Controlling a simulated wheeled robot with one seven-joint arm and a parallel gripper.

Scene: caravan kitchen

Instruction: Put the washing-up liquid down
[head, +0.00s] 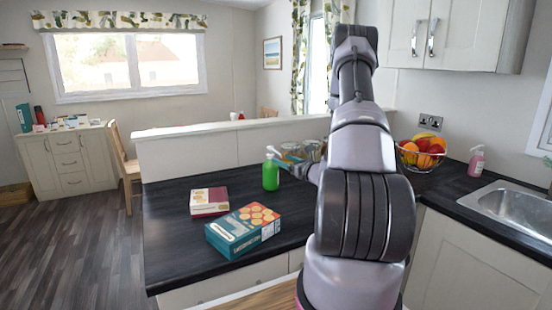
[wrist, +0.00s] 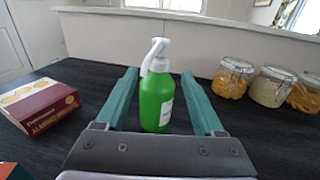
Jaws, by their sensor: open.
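The washing-up liquid (head: 270,174) is a green bottle with a white pump top, standing upright on the dark worktop (head: 175,247). In the wrist view the bottle (wrist: 156,100) stands between the two teal fingers of my gripper (wrist: 160,80), with a visible gap on each side. My gripper is open and holds nothing. In the head view my gripper (head: 287,163) is small and partly hidden by my own arm, just right of the bottle.
A maroon and cream box (head: 209,202) and a teal biscuit box (head: 243,230) lie left and in front of the bottle. Glass jars (wrist: 233,78) stand to the right in the wrist view. A fruit bowl (head: 422,153) is farther right. The worktop's left part is clear.

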